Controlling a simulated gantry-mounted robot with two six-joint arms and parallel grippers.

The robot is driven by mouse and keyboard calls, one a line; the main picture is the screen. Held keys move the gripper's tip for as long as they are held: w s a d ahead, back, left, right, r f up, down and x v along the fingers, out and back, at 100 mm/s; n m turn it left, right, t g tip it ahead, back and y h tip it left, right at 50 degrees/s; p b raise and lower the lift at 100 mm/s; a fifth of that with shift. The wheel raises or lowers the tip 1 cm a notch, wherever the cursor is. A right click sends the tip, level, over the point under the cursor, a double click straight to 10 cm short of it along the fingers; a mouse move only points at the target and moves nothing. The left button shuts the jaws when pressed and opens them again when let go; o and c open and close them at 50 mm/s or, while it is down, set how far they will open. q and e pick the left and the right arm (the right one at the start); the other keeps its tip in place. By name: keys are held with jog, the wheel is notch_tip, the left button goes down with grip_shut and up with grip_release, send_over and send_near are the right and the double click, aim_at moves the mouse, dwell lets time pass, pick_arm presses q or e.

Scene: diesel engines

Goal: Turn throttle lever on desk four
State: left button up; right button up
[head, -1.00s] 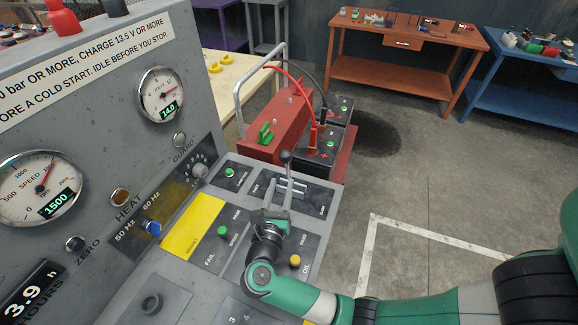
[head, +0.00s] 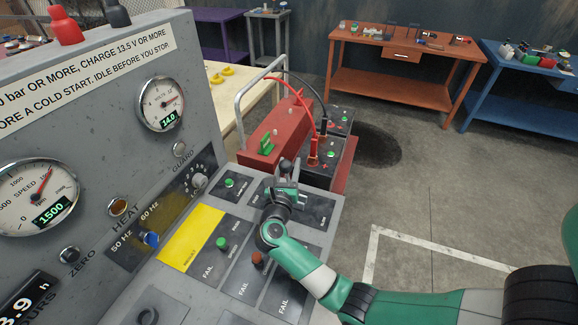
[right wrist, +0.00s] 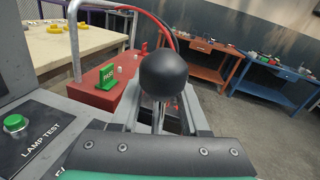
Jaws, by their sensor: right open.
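The throttle lever (head: 284,164) has a dark ball knob on a metal shaft and stands up from the far end of the sloping grey desk (head: 205,272). My right gripper (head: 286,186) is at the lever in the head view and hides most of its shaft. In the right wrist view the knob (right wrist: 164,75) is large and central. The grey fingers (right wrist: 160,116) stand open on either side of the shaft, below the knob. I cannot tell whether they touch it. My left gripper is out of view.
A green lamp-test button (right wrist: 15,123) is left of the gripper. A red box (head: 272,138) with a metal rail and batteries with cables stands beyond the desk. Gauges (head: 163,104) fill the upright panel at left. Open floor (head: 455,215) lies right.

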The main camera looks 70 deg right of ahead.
grip_shut()
jog(key=shift+r, duration=0.3)
dwell(1.0)
